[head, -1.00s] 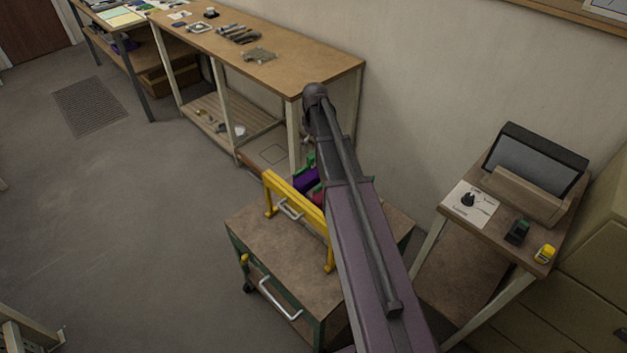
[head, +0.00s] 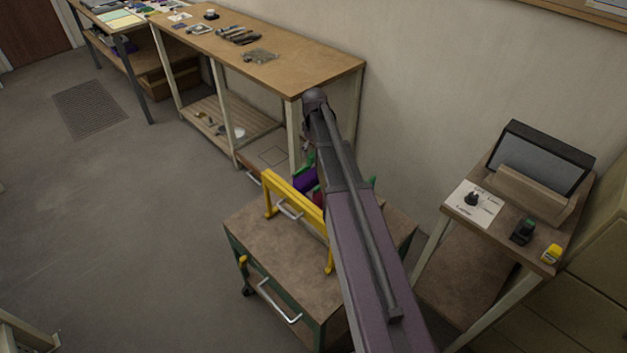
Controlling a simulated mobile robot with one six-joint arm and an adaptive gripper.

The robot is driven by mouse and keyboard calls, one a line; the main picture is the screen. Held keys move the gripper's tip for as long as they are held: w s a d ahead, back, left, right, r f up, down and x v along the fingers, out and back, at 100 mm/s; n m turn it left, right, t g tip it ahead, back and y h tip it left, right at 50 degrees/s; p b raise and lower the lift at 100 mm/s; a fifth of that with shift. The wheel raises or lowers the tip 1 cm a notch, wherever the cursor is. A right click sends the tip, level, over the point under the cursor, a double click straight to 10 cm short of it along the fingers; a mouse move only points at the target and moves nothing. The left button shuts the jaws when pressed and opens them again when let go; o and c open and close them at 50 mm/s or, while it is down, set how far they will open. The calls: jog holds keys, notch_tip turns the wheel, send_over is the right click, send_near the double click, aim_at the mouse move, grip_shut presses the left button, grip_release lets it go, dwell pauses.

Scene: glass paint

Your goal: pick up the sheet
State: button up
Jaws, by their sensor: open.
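My arm's thick mauve and dark links cross the middle of the head view and hide much of the cart top. My gripper is not visible. I cannot make out which thing is the sheet. A white printed sheet (head: 472,204) lies on the small right table, with a small black object on it. Purple (head: 304,181), green and red parts show beside my arm, behind the yellow frame (head: 292,206); I cannot tell what they are.
The yellow frame stands on a brown-topped cart (head: 275,248). A long workbench (head: 300,75) with several small items runs along the wall. The small right table (head: 518,258) holds a dark-framed panel (head: 540,165) and small green and yellow items. The left floor is open.

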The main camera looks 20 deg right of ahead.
jog(key=shift+f+b, duration=1)
jog(key=shift+f, duration=0.25)
jog(key=c, duration=1.2)
